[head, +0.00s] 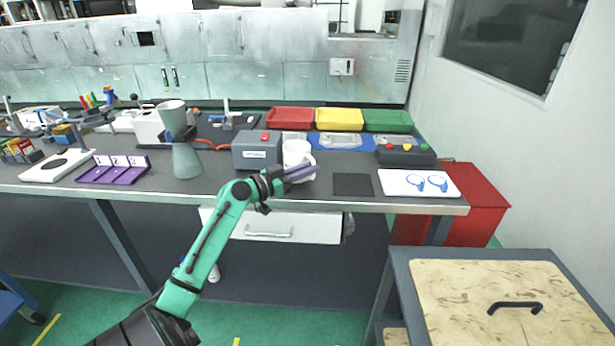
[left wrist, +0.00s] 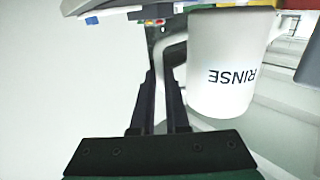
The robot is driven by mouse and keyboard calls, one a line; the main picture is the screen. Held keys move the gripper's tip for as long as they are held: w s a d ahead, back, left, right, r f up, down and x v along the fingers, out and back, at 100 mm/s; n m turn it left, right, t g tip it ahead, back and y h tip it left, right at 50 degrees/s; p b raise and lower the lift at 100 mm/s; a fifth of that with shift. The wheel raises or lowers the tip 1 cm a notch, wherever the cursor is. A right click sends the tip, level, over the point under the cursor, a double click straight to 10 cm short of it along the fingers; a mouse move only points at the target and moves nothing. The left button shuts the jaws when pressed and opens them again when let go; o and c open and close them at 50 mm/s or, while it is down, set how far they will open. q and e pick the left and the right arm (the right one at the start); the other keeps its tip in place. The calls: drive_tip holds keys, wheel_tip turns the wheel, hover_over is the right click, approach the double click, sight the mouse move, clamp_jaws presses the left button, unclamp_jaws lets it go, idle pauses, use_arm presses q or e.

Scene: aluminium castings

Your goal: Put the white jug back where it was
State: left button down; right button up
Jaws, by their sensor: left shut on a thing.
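The white jug (head: 296,152) shows at the middle of the bench in the head view, in front of the right end of a grey box. It looks upright. In the left wrist view the white jug (left wrist: 228,62) fills the upper right, with the word RINSE upside down on it. My left gripper (head: 302,173) reaches in over the front edge of the bench. In the left wrist view its dark fingers (left wrist: 160,85) are shut on the jug's handle (left wrist: 172,50). I cannot tell whether the jug's base touches the bench. My right gripper is not in view.
A dark square mat (head: 353,184) lies bare to the right of the jug. The grey box (head: 256,150) stands close on the left. Red, yellow and green trays (head: 339,119) line the back.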

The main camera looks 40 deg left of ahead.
use_arm(q)
wheel_tip(320, 180, down, 2)
drive_tip(key=shift+f, duration=0.15)
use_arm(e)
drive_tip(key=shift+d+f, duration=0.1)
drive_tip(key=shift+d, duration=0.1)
use_arm(q)
drive_tip(key=c, duration=0.9)
unclamp_jaws()
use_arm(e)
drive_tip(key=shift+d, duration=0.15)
use_arm(q)
drive_tip(key=b+v, duration=0.3)
drive_tip(key=v, duration=0.9)
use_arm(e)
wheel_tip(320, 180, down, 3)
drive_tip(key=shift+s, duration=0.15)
use_arm(q)
drive_tip(key=shift+d, duration=0.1)
